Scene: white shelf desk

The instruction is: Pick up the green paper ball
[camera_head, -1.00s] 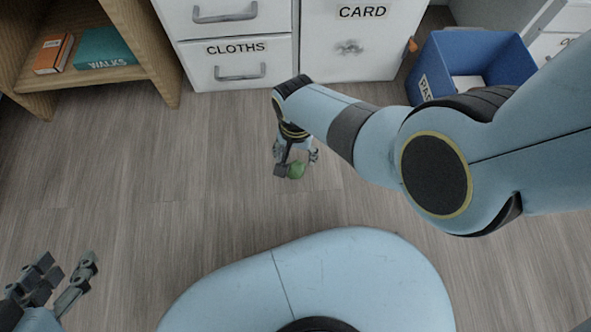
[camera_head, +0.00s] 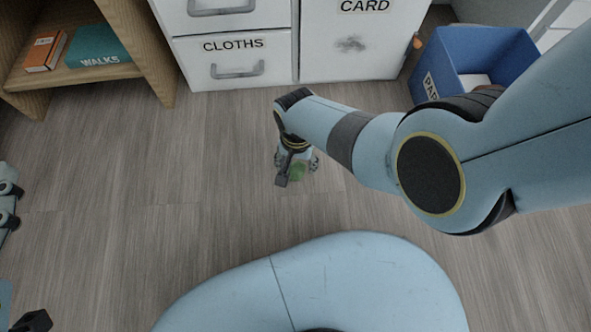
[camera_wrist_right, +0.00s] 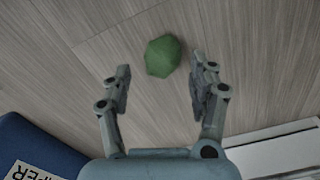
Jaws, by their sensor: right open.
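The green paper ball (camera_wrist_right: 163,56) lies on the wooden floor. In the right wrist view it sits just beyond and between the fingertips of my right gripper (camera_wrist_right: 161,78), which is open with nothing between its fingers. In the head view the ball (camera_head: 298,171) is partly hidden by my right gripper (camera_head: 297,172), which points down over it.
A blue bin (camera_head: 448,62) labelled for paper stands at the upper right. White drawers (camera_head: 270,70), one marked CLOTHS, and a CARD cabinet (camera_head: 375,58) stand at the back. A wooden shelf (camera_head: 150,55) with books is at the upper left. The floor (camera_head: 130,180) at left is clear.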

